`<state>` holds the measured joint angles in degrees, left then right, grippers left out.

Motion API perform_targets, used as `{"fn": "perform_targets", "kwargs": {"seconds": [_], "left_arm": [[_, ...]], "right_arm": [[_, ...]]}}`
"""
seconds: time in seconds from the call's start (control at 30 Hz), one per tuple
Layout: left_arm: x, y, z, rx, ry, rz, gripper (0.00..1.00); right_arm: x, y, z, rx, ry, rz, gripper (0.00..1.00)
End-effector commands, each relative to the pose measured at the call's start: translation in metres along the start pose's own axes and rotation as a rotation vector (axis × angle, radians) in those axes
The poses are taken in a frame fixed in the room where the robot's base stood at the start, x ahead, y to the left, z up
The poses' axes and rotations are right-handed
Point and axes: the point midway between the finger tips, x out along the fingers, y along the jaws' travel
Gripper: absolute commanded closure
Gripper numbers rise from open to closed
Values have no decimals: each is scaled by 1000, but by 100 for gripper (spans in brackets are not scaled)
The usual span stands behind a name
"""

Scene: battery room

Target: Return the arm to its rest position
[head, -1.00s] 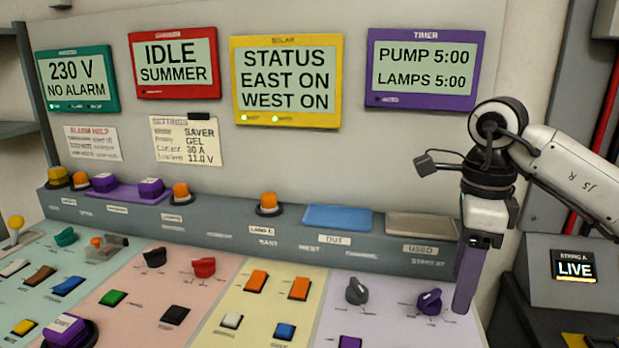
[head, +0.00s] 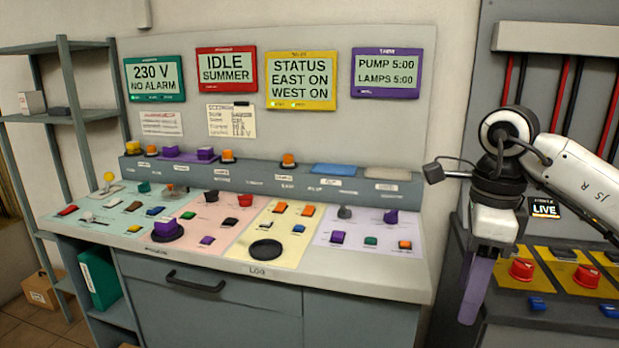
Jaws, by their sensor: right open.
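My right arm (head: 570,175) comes in from the right edge and bends down at a dark wrist. My right gripper (head: 472,300) points downward with its purple fingers in front of the gap between the desk's right end and the red-button panel. It is open; I see nothing held in it. The fingers overlap each other in this view, so the space between them is hidden. The control desk (head: 365,285) stands to the left of the gripper. My left gripper is not in view.
Buttons and switches cover the desk top. Four screens, one of them yellow (head: 301,81), hang behind it. Right of the gripper is a panel with red buttons (head: 522,270) and a LIVE display (head: 545,208). A shelf (head: 45,117) and a cardboard box (head: 42,290) are at left.

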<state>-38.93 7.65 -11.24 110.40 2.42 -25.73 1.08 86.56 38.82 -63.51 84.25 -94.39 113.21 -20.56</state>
Motion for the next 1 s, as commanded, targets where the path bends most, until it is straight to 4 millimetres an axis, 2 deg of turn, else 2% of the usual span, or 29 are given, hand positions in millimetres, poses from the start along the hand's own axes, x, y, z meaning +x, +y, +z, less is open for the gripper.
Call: {"fn": "perform_targets", "kwargs": {"seconds": [0.03,0.17,0.37,0.53,0.63,0.7,0.77,0.87,0.93,1.0], "left_arm": [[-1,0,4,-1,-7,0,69],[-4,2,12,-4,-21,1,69],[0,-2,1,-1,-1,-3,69],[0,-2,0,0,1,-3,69],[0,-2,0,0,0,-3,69],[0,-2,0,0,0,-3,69],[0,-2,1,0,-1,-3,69],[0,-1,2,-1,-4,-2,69],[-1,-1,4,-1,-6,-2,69],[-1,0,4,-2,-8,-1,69]], "right_arm": [[12,8,11,-18,-28,33,46],[32,26,36,-43,-111,103,46],[60,64,80,-69,-264,243,46],[80,118,130,-54,-467,448,46],[82,164,168,10,-650,653,46],[73,191,193,99,-797,823,46],[61,205,210,204,-915,972,46],[42,209,227,431,-1092,1212,46],[35,196,232,631,-1195,1370,46],[38,176,229,859,-1278,1516,46]]}}
